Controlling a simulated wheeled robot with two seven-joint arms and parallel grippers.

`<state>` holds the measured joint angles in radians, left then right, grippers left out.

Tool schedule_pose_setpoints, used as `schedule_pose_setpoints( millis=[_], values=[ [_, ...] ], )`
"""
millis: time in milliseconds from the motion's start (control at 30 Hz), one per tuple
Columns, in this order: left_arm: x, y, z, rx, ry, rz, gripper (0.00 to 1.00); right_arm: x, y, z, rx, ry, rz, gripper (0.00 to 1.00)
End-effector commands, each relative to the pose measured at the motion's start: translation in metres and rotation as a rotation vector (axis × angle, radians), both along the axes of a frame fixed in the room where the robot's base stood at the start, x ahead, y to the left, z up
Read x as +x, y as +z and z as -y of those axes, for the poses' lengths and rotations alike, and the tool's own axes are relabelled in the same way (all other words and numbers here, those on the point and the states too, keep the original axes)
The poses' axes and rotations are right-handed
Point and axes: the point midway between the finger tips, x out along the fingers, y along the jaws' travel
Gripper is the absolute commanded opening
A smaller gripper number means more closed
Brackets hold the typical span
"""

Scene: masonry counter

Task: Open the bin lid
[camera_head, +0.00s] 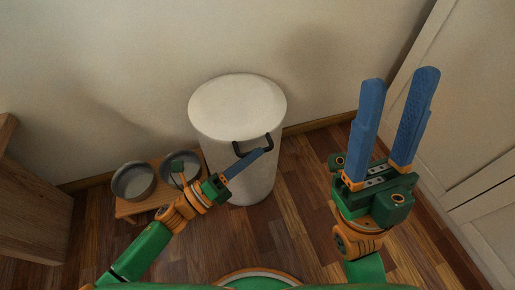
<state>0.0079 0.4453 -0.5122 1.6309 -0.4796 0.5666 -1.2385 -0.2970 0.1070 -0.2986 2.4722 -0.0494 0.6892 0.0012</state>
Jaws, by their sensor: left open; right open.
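The bin (256,184) is a tall white cylinder standing on the floor against the wall. Its white lid (238,105) lies flat on top and looks closed. A dark curved handle (253,147) sits on the bin's front, just below the lid. My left gripper (257,156) is in front of the bin, with its blue fingers by the handle; I cannot tell whether they touch it. One finger largely hides the other. My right gripper (400,80) is open and empty, to the right of the bin and apart from it, with its fingers pointing up.
Two metal bowls, one at left (134,181) and one partly hidden behind my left arm (181,165), rest on a low wooden stand (128,209) left of the bin. A wooden cabinet (30,215) is far left. White panelled doors (470,130) are at right. Wooden floor is clear in front.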

Motion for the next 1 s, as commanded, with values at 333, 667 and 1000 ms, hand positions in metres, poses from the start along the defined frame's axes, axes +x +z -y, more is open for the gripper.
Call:
schedule_pose_setpoints(
  millis=[333,667,1000],
  values=[
    [0.013,0.004,0.017,0.0,0.002,-0.003,0.45,-0.001,-0.001,0.001,0.006,0.002,0.016,0.5],
    [0.013,0.004,0.017,0.0,0.002,-0.003,0.0,-0.001,-0.001,0.001,0.006,0.002,0.017,0.5],
    [0.013,0.004,0.016,0.0,0.002,-0.003,0.0,-0.001,-0.001,0.001,0.006,0.002,0.016,0.5]
  ],
)
